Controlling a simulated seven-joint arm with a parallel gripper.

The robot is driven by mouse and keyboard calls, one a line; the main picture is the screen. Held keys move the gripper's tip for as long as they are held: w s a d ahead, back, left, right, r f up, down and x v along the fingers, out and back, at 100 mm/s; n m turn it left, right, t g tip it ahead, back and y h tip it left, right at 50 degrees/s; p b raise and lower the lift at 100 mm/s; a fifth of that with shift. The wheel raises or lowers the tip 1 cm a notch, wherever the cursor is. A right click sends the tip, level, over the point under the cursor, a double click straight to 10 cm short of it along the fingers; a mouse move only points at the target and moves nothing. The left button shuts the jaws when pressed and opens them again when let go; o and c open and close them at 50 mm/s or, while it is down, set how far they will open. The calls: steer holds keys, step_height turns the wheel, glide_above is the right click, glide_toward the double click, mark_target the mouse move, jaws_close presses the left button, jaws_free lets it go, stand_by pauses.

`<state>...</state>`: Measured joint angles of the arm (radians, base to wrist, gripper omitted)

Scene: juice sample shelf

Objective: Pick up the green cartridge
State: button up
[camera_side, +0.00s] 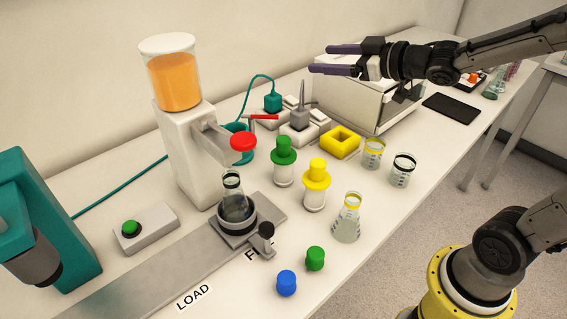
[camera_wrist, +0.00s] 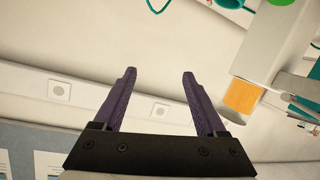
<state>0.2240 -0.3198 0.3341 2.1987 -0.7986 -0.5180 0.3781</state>
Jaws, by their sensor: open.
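The green cartridge (camera_side: 284,150), a clear body with a green stepped top, stands upright on the bench in the side view, near the middle. A similar yellow-topped cartridge (camera_side: 316,175) stands to its right and nearer the camera. My gripper (camera_side: 320,59) is at the top of the side view, above the white box at the back, well apart from the green cartridge. Its two purple fingers are spread with nothing between them. The wrist view shows the open fingers (camera_wrist: 160,95) against the wall; I cannot make out the green cartridge there.
A juice dispenser (camera_side: 180,140) with a red knob (camera_side: 243,142) stands left of the cartridge. A flask (camera_side: 234,195) sits below it. A yellow square block (camera_side: 340,142), beakers (camera_side: 373,154), a yellow-rimmed flask (camera_side: 347,220) and green (camera_side: 315,258) and blue (camera_side: 287,283) caps are nearby.

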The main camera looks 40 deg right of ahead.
mark_target(284, 161)
steer(key=s+a+f+n+g+y, duration=0.2)
steer(key=a+f+n+y, duration=0.2)
steer(key=a+y, duration=0.6)
step_height(284, 161, down, 12)
steer(key=d, duration=0.1)
steer(key=x, duration=0.7)
steer(key=shift+w+f, duration=0.1)
steer(key=shift+f, duration=0.05)
steer(key=shift+c, duration=0.3)
jaws_close()
stand_by(0.3)
